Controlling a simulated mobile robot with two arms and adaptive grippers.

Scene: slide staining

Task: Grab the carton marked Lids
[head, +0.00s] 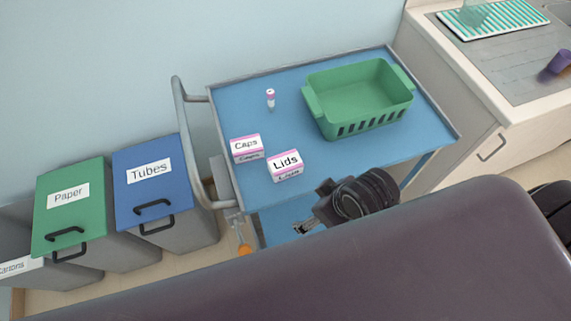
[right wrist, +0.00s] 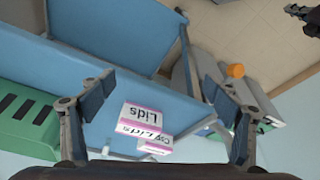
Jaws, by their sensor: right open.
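The Lids carton (head: 285,166) is a small white box with a pink band, upright near the front left edge of the trolley top. My right gripper (head: 314,208) is open and empty, to the lower right of the carton in the head view. In the right wrist view the Lids carton (right wrist: 140,120) appears upside down, beyond and between the two spread fingers, and neither finger touches it. My left gripper (right wrist: 300,14) shows only as a dark piece at the top right corner of the right wrist view; its jaws are unclear.
A similar Caps carton (head: 247,147) stands close behind and left of the Lids carton. A pink-and-white vial (head: 270,99) and a green basket (head: 360,97) are on the blue trolley top (head: 240,98). A grey handle (head: 186,140) lines its left side. Bins stand farther left.

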